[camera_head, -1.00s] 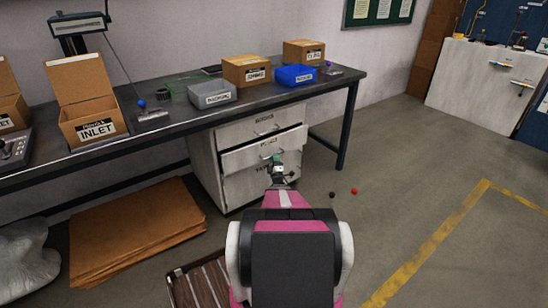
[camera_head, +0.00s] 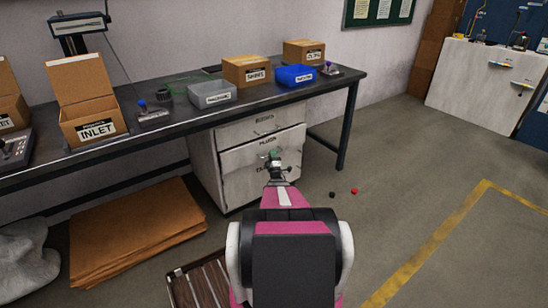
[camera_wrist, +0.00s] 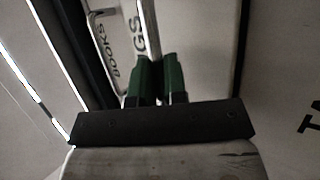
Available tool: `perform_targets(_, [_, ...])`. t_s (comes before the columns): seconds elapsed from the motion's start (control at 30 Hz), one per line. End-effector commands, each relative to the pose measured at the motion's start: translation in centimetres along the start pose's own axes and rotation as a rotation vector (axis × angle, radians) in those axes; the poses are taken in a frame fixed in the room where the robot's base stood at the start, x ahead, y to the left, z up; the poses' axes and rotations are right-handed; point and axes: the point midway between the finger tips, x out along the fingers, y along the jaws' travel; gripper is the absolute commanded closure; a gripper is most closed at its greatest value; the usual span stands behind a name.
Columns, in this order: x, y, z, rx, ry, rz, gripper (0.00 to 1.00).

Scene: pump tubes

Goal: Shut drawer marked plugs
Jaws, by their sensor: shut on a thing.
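The drawer marked plugs (camera_head: 240,156) is the middle drawer of a white cabinet (camera_head: 203,168) under the workbench. In the head view its front is close to the cabinet face; I cannot tell whether it is fully flush. My gripper (camera_head: 274,157) is at this drawer's front, around its handle. In the wrist view, my gripper's green fingers (camera_wrist: 159,76) are closed on the pale bar handle (camera_wrist: 148,38), beside lettering ending in "GS". The fingers and wrist hide part of the drawer front and the lower drawer's label.
The upper drawer (camera_head: 240,132) looks shut; its handle (camera_wrist: 103,35) lies close to my fingers. The dark workbench (camera_head: 190,118) overhangs the cabinet, with a table leg (camera_head: 347,130) to the right. Flattened cardboard (camera_head: 135,228) lies on the left. Small black (camera_head: 332,195) and red (camera_head: 354,191) balls lie on open floor.

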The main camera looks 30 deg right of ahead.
Motion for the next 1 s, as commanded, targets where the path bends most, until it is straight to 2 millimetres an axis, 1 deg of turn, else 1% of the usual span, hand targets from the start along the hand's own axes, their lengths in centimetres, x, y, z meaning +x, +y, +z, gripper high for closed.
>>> perform_targets(0.03, [0.9, -0.9, -0.3, 0.001, 0.002, -0.002, 1.0])
perform_targets(0.13, [2.0, -1.7, -0.8, 0.0, 0.002, -0.002, 1.0])
perform_targets(0.4, [2.3, -1.8, -0.9, -0.001, 0.002, -0.003, 1.0])
perform_targets(0.43, [2.3, -1.8, -1.0, -0.001, 0.002, -0.004, 0.84])
perform_targets(0.5, [2.3, -1.8, -1.0, -0.001, 0.002, -0.003, 0.64])
perform_targets(0.83, [1.9, -1.6, -0.9, 0.0, 0.001, -0.002, 0.64])
perform_targets(0.93, [1.0, -1.6, -0.9, 0.0, 0.0, -0.003, 0.64])
perform_targets(1.0, [-0.1, -1.6, -0.9, 0.0, 0.0, -0.003, 0.64])
